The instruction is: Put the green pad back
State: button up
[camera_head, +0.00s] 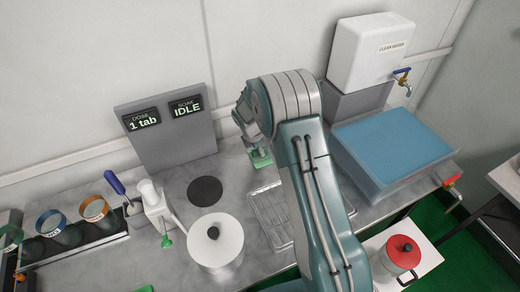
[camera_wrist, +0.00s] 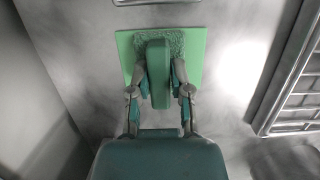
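The green pad (camera_wrist: 159,82) shows in the wrist view as an upright green grip on a rough, speckled grey-green base. It is over a flat light-green square (camera_wrist: 194,45) on the metal counter; I cannot tell whether base and square touch. My gripper (camera_wrist: 161,72) has a finger on each side of the grip, and the fingers look closed against it. In the head view my gripper (camera_head: 257,146) is low at the back of the counter, behind my arm, with the light-green square (camera_head: 262,160) partly visible below it.
A wire rack (camera_head: 266,212) lies close to the right of the pad. A dark round disc (camera_head: 205,191) and a white lidded pot (camera_head: 215,242) are left. The display panel (camera_head: 167,130) reads "1 tab" and "IDLE". A blue-topped basin (camera_head: 391,148) stands at right.

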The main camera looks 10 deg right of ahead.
jog(key=shift+o, duration=1.2)
jog(key=s+a+r+m, duration=0.1)
jog(key=s+r+m, duration=0.15)
jog(key=r, duration=0.75)
jog(key=s+a+r+m, duration=0.15)
jog(key=s+r, duration=0.25)
jog(key=r, duration=0.7)
jog(key=s+d+r+m+t+y, duration=0.1)
jog(key=s+r+m+t, duration=0.1)
jog(key=s+r+m, duration=0.5)
jog(key=s+d+r+m+t+y, duration=0.1)
jog(key=s+d+r+m, duration=0.2)
jog(key=s, duration=0.8)
jog(key=s+a+m+t, duration=0.1)
jog(key=s+m, duration=0.5)
jog(key=s, duration=0.3)
jog(key=shift+s+a+t+y, duration=0.3)
jog(key=shift+s+t+y, duration=0.05)
jog(key=shift+t+y, duration=0.05)
jog(key=shift+r, duration=0.15)
